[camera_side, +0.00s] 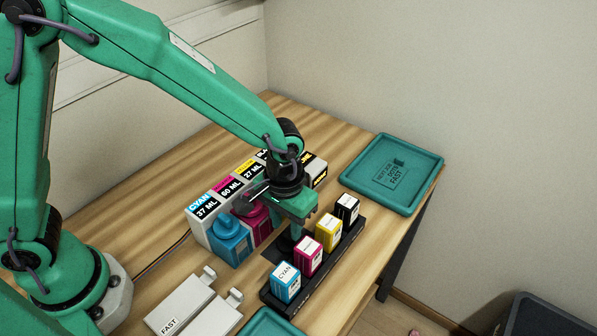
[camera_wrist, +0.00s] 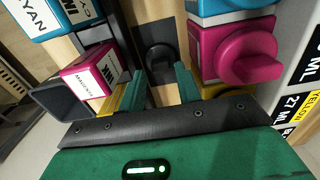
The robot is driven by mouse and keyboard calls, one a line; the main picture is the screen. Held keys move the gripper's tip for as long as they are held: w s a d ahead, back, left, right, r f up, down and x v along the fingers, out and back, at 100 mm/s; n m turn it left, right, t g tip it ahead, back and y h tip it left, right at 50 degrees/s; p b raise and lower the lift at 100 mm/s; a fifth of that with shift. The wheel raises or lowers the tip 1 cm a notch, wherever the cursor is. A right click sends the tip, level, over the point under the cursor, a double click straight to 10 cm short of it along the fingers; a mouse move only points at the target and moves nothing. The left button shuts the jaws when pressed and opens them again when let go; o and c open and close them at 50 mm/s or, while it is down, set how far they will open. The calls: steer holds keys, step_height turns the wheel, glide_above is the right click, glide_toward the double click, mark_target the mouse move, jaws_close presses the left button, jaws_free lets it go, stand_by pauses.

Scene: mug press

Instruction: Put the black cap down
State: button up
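The black cap (camera_wrist: 160,57) shows in the wrist view as a dark, rounded piece on a dark patch of the work surface. It is beyond the fingertips and between their lines, with a visible gap on each side. My gripper (camera_wrist: 162,84) has its two green fingers apart and points down over it. In the side view my gripper (camera_side: 297,222) is low, between the bottles and the cartridge tray. The cap is hard to separate there from the dark pad (camera_side: 272,253) and the fingers.
A cyan bottle (camera_side: 231,243) and a magenta bottle (camera_side: 262,222) stand close on the left. A black tray (camera_side: 318,283) of cyan, magenta, yellow and black cartridges is close on the right. A teal tray (camera_side: 425,165) lies at the back right. Bare wood surrounds these.

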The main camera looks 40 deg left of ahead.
mark_target(284, 235)
step_height(284, 235, up, 9)
steer(key=shift+f, duration=0.2)
steer(key=shift+a+r, duration=0.1)
stand_by(0.6)
steer(key=s+a+r+t, duration=0.2)
steer(key=s+a+r, duration=0.1)
steer(key=a, duration=0.4)
steer(key=s+a+r+t, duration=0.1)
steer(key=s+a+r, duration=0.3)
steer(key=a, duration=0.3)
steer(key=s+a+r+t, duration=0.2)
steer(key=s+a+r, duration=0.1)
steer(key=a, duration=0.4)
steer(key=shift+s+a+r+t, duration=0.15)
steer(key=shift+s+r+t, duration=0.2)
steer(key=shift+s, duration=0.45)
